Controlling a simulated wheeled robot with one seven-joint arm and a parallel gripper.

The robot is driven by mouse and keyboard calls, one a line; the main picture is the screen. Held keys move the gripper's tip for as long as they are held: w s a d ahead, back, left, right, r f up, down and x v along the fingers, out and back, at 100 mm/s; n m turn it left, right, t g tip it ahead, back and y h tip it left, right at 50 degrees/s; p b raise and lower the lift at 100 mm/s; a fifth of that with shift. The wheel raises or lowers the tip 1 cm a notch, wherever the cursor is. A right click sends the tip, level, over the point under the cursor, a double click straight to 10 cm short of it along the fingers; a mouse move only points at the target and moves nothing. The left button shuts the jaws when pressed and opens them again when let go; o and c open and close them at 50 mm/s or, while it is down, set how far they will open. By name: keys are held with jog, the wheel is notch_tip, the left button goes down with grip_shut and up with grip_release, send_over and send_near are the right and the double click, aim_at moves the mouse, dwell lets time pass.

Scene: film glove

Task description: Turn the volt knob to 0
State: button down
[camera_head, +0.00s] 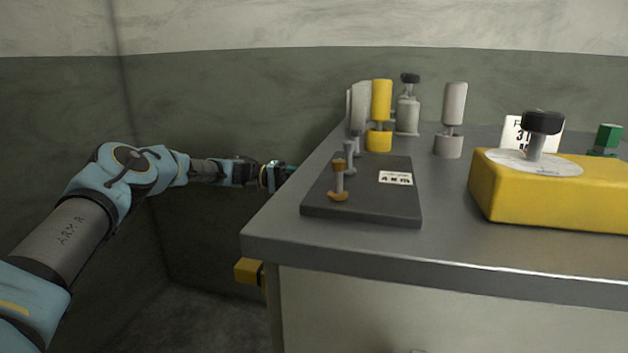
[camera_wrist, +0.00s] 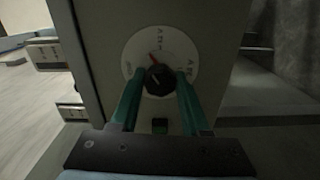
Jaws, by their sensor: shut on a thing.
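In the wrist view, a black round knob (camera_wrist: 159,81) sits on a white round dial (camera_wrist: 160,50) with dark lettering too blurred to read. A red mark shows on the dial just above the knob, pointing up and slightly left. My gripper (camera_wrist: 160,88) has its two green fingers on either side of the knob and is shut on it. In the head view my gripper (camera_head: 284,172) reaches to the left side of the grey cabinet; its fingertips and this knob are hidden by the cabinet there. I cannot read whether this dial is marked volt.
A yellow box (camera_head: 600,205) with another black knob (camera_head: 541,122) stands on the cabinet top (camera_head: 450,250). A dark plate (camera_head: 370,210) with small levers and several upright cylinders stand left of it.

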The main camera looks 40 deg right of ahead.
jog(key=n+p, duration=0.1)
jog(key=n, duration=0.4)
jog(key=shift+w+n, duration=0.1)
jog(key=shift+n, duration=0.2)
jog(key=n+p, duration=0.1)
jog(key=n, duration=0.4)
jog(key=shift+p, duration=0.35)
jog(key=shift+n, duration=0.4)
jog(key=shift+c, duration=1.9)
grip_release()
jog(key=b+v, duration=0.1)
jog(key=v, duration=0.9)
jog(key=shift+w+a, duration=0.2)
jog(key=shift+w, duration=0.1)
jog(key=shift+f, duration=0.1)
